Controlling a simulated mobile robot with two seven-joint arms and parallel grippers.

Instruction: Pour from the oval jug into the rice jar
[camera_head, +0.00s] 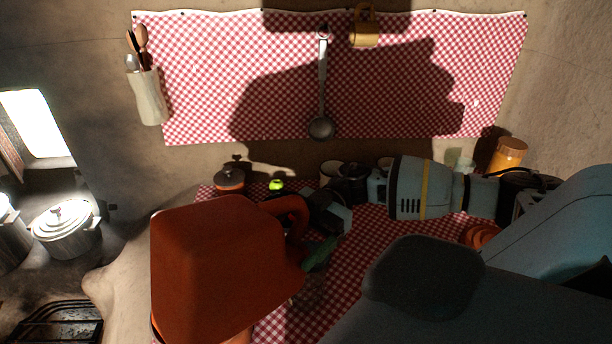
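A large orange-red vessel (215,265), which I take for the oval jug, fills the lower left close to the camera. Its looped handle (294,207) faces right. My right arm comes in from the right, and its gripper (312,212) is at that handle and appears shut on it. The fingertips are partly hidden, and so is the jug's mouth. The jug looks held above the checked table; its exact tilt is unclear. I cannot tell which vessel is the rice jar; it may be hidden behind the jug or my arm. My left gripper is not in view.
A lidded pot (229,180), a bright green item (276,186) and pale cups (331,170) stand along the back wall. An amber jar (508,153) is at back right. A ladle (322,90) and yellow mug (365,35) hang above. A metal pot (66,228) sits left.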

